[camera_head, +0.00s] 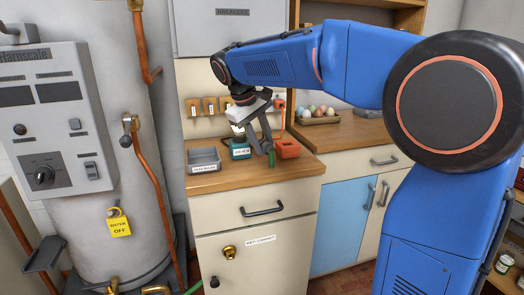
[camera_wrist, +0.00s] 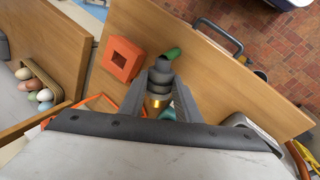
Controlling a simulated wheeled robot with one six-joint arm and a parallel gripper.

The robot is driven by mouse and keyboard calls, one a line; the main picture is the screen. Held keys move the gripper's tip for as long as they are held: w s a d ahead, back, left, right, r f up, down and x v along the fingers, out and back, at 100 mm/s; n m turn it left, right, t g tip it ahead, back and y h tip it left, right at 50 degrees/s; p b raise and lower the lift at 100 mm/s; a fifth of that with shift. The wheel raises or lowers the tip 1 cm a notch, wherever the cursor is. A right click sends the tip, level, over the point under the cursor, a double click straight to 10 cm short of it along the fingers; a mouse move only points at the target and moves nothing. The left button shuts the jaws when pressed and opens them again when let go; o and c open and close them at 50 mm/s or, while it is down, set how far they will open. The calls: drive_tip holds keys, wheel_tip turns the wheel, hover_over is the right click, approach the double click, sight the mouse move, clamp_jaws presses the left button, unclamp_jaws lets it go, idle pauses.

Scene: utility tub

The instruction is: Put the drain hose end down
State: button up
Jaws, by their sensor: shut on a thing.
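My gripper (camera_head: 266,142) is above the wooden counter, pointing down. In the wrist view my gripper (camera_wrist: 160,88) is shut on the drain hose end (camera_wrist: 159,74), a dark grey fitting with a brass band and a short green part at its tip. In the head view the hose end's green part (camera_head: 271,159) shows just below the fingers, left of an orange-red block (camera_head: 287,149). The block shows a square opening in the wrist view (camera_wrist: 122,59), beside the hose end and apart from it. I cannot tell whether the tip touches the counter.
A grey tray (camera_head: 204,160) and a teal labelled box (camera_head: 239,150) stand left of my gripper on the counter (camera_head: 250,174). A wooden tray of egg-shaped things (camera_head: 318,119) is at the back right. The counter's front strip is clear. A grey tank (camera_head: 120,200) stands left.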

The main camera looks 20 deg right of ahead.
drive_tip(key=shift+f, duration=1.5)
drive_tip(key=shift+f, duration=0.1)
drive_tip(key=o, duration=0.8)
drive_tip(key=v, duration=1.2)
drive_tip(key=shift+s, duration=0.1)
